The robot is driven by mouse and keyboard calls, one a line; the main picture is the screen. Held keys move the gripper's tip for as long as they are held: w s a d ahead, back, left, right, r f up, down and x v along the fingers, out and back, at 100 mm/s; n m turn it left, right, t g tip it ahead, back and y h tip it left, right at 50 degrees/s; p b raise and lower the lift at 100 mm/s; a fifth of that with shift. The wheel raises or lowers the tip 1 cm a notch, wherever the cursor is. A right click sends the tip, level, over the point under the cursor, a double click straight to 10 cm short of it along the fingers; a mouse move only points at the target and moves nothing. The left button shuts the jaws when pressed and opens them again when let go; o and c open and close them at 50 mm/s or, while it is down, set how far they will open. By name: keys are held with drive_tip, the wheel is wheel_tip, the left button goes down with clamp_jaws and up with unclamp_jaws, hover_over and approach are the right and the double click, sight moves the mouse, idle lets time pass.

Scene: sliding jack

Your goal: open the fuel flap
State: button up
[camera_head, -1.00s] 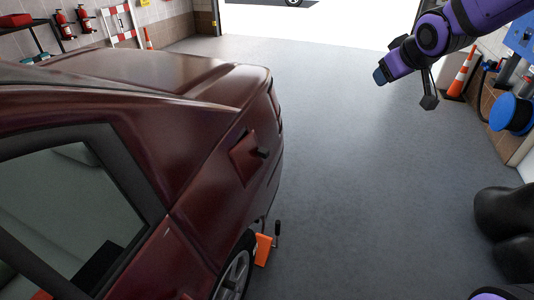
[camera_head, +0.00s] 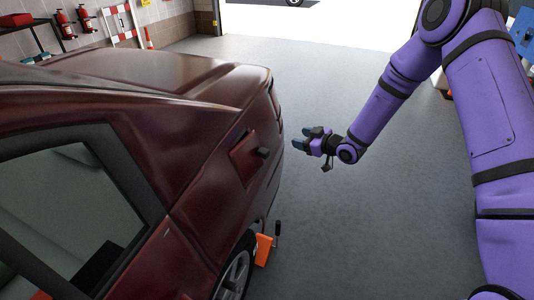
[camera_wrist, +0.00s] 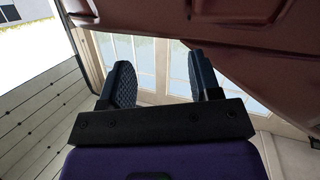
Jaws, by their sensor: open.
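The fuel flap (camera_head: 245,157) is a dark red square panel on the side of the dark red car (camera_head: 140,95). I cannot make out the flap in the wrist view.
An orange wedge (camera_head: 263,250) with a black handle stands on the floor by the rear wheel (camera_head: 236,275). Fire extinguishers (camera_head: 65,25) hang on the left wall. The grey floor (camera_head: 340,230) right of the car is clear.

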sight(268, 153)
drive_tip(key=s+a+f+y, duration=0.3)
drive_tip(key=s+f+y, duration=0.1)
drive_tip(key=f, duration=0.5)
drive_tip(key=x, duration=1.1)
drive_tip(key=shift+w+r, duration=0.1)
drive_tip(key=shift+r, duration=0.1)
clamp_jaws()
